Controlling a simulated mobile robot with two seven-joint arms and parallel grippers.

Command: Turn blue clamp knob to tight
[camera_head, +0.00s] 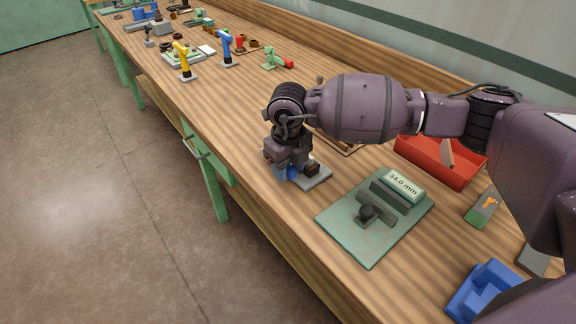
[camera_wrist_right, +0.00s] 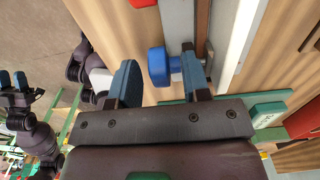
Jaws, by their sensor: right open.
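The blue clamp knob (camera_wrist_right: 157,67) shows between the two fingers of my right gripper (camera_wrist_right: 158,78) in the right wrist view. The gripper is open. A gap shows between the knob and the left finger; the right finger is close beside the knob's stem, and contact cannot be told. In the head view my right gripper (camera_head: 287,168) is low over the clamp's grey base plate (camera_head: 317,179) and hides most of the clamp. My left gripper (camera_wrist_right: 13,82) shows small at the left of the right wrist view, its opening unclear.
A green plate with a gauge (camera_head: 345,222) reading 34.0 mm lies to the right of the clamp. A red bin (camera_head: 430,165) and a blue block (camera_head: 480,290) stand farther right. Drills and other tools stand along the far bench. The bench's front edge is close on the left.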

